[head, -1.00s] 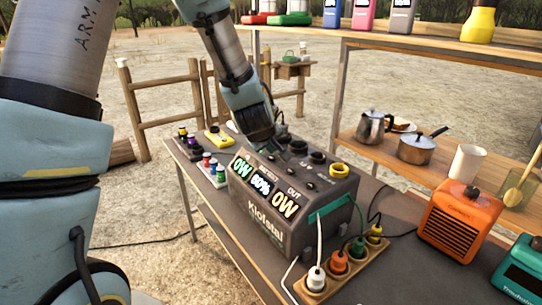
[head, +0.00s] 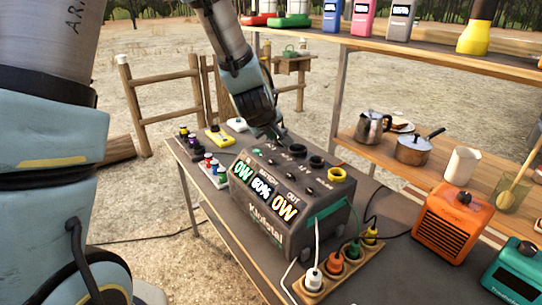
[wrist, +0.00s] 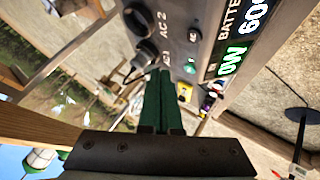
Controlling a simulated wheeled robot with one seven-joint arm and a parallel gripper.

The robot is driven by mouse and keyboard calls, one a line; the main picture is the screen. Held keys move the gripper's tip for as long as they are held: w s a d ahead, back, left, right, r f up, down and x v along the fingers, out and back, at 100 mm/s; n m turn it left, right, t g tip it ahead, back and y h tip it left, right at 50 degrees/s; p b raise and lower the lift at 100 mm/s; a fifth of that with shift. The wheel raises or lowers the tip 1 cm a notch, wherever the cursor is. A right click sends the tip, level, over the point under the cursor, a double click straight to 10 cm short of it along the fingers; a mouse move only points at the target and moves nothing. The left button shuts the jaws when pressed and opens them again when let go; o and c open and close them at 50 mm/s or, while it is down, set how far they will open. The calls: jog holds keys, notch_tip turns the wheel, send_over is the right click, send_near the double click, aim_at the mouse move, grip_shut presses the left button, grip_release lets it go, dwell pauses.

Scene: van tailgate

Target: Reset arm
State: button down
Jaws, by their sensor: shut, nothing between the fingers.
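My gripper (head: 276,134) is shut and empty, just above the back-left top edge of the dark power station (head: 318,212) in the head view. Its green fingers (wrist: 155,102) are together in the wrist view, beside the station's top panel (wrist: 185,25). That panel carries sockets marked AC 1 and AC 2. A dark plug with a cable (wrist: 140,64) shows at the AC 1 socket. The station's front display reads 0W, 60% and 0W. Whether the fingertips touch the station I cannot tell.
A power strip (head: 325,275) with several coloured plugs lies in front of the station. An orange heater (head: 446,225) stands to the right. Small coloured items sit left of the station.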

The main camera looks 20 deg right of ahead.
jog(key=shift+r, duration=0.15)
jog(key=a+m+g+y, duration=0.2)
jog(key=a, duration=1.5)
jog(key=s+a+g+y, duration=0.1)
jog(key=s+a+g, duration=0.1)
jog(key=s+a, duration=0.3)
jog(key=s+a+g+y, duration=0.1)
jog(key=s+a, duration=0.3)
jog(key=a, duration=1)
jog(key=shift+s+m+g+y, duration=0.4)
jog(key=shift+y, duration=0.3)
